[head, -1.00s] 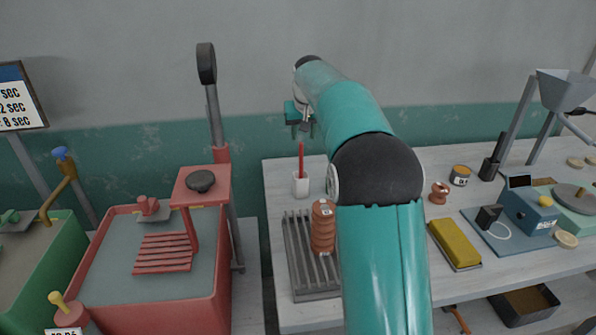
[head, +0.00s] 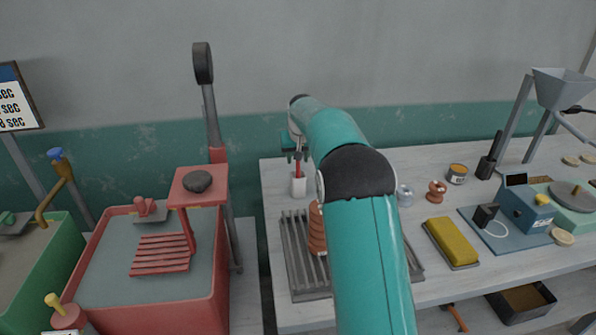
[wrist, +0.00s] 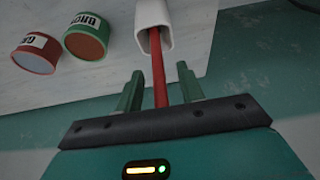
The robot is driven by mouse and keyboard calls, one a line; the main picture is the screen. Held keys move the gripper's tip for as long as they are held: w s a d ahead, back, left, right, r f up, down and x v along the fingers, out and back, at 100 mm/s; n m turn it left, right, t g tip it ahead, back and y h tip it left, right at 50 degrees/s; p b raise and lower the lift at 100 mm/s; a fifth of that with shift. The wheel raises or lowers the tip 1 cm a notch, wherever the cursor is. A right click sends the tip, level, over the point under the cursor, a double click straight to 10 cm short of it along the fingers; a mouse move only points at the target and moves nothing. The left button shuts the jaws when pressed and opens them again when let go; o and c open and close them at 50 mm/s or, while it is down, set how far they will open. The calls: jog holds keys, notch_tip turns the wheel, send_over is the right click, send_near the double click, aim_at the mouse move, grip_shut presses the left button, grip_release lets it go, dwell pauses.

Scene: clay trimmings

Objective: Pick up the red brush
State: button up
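The red brush (head: 299,170) stands upright in a small white cup (head: 299,187) at the back left of the white table. In the wrist view the brush's red handle (wrist: 159,70) rises out of the white cup (wrist: 154,40) and runs between my gripper's fingers. My gripper (wrist: 159,84) is open, with one green finger on each side of the handle and a gap to each. It also shows in the head view (head: 295,153), above the cup around the upper part of the handle. The brush's lower end is hidden inside the cup.
Two labelled tins, one red (wrist: 36,53) and one green (wrist: 90,37), stand near the cup. In front of it is a grey slatted rack (head: 295,255) with stacked terracotta pieces (head: 317,230). A yellow block (head: 452,241) lies farther right. The wall is close behind.

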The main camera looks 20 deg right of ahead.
jog(key=shift+c, duration=0.5)
grip_shut()
jog(key=shift+r, duration=0.15)
